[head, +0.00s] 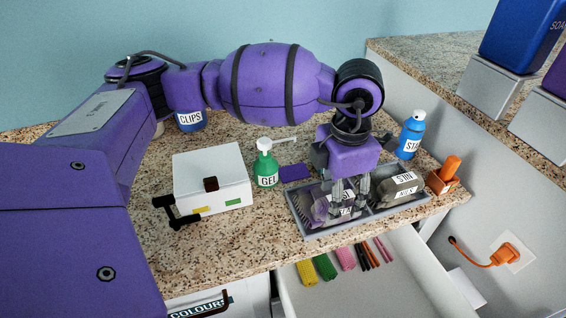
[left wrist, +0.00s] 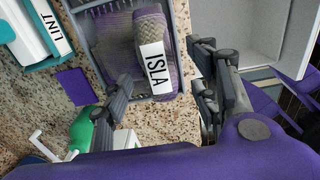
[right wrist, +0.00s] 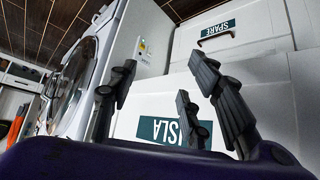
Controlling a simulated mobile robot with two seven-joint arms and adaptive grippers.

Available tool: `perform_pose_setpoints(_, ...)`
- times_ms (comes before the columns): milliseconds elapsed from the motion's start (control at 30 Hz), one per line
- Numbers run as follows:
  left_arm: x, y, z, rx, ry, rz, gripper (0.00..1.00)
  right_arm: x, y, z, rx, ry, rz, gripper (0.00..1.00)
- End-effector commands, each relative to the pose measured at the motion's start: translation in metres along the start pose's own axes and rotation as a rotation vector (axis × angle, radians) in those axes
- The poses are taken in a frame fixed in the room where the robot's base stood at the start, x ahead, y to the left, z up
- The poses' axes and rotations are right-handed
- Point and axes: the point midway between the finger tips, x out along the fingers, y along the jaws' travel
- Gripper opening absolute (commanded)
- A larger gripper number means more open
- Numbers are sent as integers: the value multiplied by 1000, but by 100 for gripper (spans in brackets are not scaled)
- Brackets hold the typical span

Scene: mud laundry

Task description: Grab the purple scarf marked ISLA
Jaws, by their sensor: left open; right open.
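The purple scarf (head: 318,205) lies in the left part of a grey tray (head: 308,234) on the counter. In the left wrist view the scarf (left wrist: 120,30) is a knitted roll with a white ISLA label (left wrist: 155,65). My left gripper (head: 350,192) points down over the tray and partly hides the scarf and its label. It is open, with its fingers (left wrist: 160,80) on either side of the labelled end in the left wrist view; contact cannot be told. My right gripper (right wrist: 160,85) is open and empty, facing white fronts marked ISLA and SPARE.
A grey rolled item (head: 398,188) with a white label lies in the tray's right part. An open drawer (head: 390,285) is below.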

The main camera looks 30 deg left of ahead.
Motion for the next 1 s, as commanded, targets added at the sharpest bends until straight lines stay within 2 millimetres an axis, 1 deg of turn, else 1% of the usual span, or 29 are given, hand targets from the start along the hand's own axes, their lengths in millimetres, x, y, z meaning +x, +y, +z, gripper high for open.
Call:
perform_pose_setpoints(33,8,0,-1,-2,2,-2,55,-1,0,3,1,-5,1,45)
perform_pose_setpoints(133,17,0,-1,-1,3,-3,55,-2,1,7,1,-13,2,45)
perform_pose_setpoints(367,20,0,0,0,2,-3,55,-2,1,8,0,-13,1,45)
perform_pose_setpoints(400,20,0,0,0,1,-3,53,-2,1,7,-1,-12,1,45)
perform_pose_setpoints(700,18,0,0,0,0,-2,14,0,1,-2,-4,4,-1,45)
perform_pose_setpoints(800,18,0,1,0,-2,-2,3,0,1,-4,-4,7,-1,45)
perform_pose_setpoints(1000,17,0,1,0,-2,-1,3,0,0,-4,-5,8,-1,45)
